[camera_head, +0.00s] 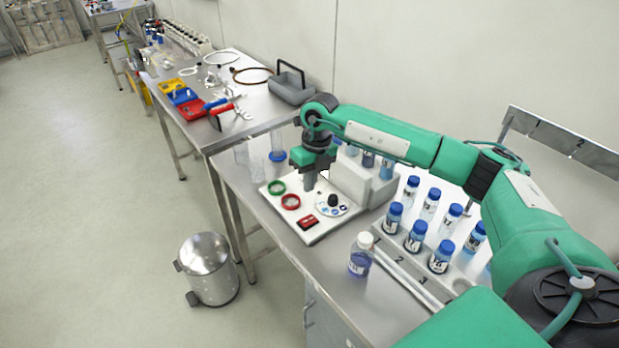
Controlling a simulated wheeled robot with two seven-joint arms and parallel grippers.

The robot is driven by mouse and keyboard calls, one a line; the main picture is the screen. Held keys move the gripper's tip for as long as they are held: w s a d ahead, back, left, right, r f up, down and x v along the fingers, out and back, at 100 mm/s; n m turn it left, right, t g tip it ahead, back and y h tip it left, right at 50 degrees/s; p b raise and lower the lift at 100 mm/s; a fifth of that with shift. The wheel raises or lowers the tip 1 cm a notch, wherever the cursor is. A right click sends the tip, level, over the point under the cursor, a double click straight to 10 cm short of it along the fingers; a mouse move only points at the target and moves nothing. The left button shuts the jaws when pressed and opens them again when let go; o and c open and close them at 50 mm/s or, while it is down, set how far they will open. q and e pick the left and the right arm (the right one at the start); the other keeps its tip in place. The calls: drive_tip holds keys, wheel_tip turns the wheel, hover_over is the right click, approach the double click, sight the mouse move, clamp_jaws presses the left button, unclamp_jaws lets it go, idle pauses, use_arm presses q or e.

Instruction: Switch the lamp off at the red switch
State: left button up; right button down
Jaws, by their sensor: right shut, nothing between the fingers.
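The red switch (307,221) is a small red rocker on the front of a white panel (316,236) on the steel bench. A green ring (276,187), a red ring (290,201) and a round plate with dark knobs (333,205) are on the same panel. My right gripper (309,186) points down over the rear part of the panel, shut and empty, behind and above the red switch. It appears apart from the switch. I cannot make out a lamp or whether it is lit. My left gripper is not in view.
A rack of blue-capped bottles (414,239) stands right of the panel, with a single bottle (361,256) in front of it. Clear glassware (256,165) stands behind the panel. A metal bin (208,268) is on the floor at left.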

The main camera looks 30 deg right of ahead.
sight(304, 220)
drive_tip(key=f+p, duration=0.1)
drive_tip(key=f, duration=0.2)
drive_tip(key=a+f+p, duration=0.1)
drive_tip(key=f, duration=0.2)
drive_tip(key=f+p, duration=0.2)
drive_tip(key=f, duration=0.2)
drive_tip(key=shift+s+a, duration=0.15)
drive_tip(key=shift+a, duration=0.15)
drive_tip(key=shift+f, duration=0.15)
